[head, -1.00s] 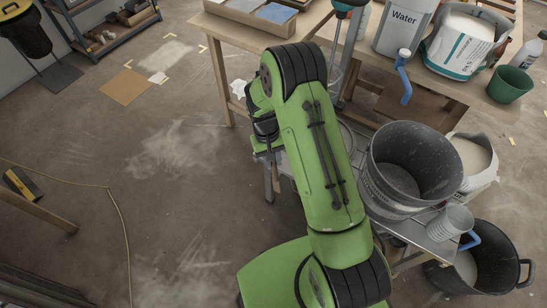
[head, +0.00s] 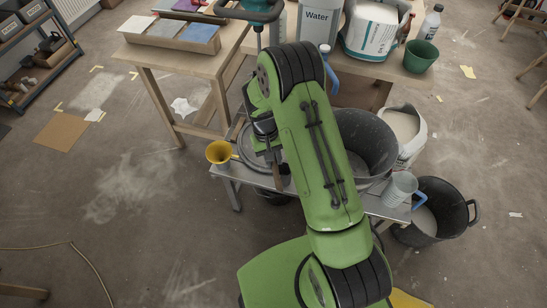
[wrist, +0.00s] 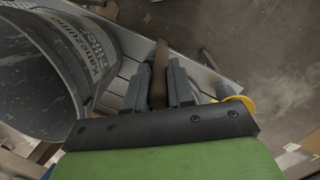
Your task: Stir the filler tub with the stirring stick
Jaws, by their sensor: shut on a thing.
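The filler tub is a large dark grey bucket (head: 378,140) on the low metal bench, partly hidden by my green arm in the head view.
A wooden table (head: 160,55) stands behind. The left floor is mostly clear.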

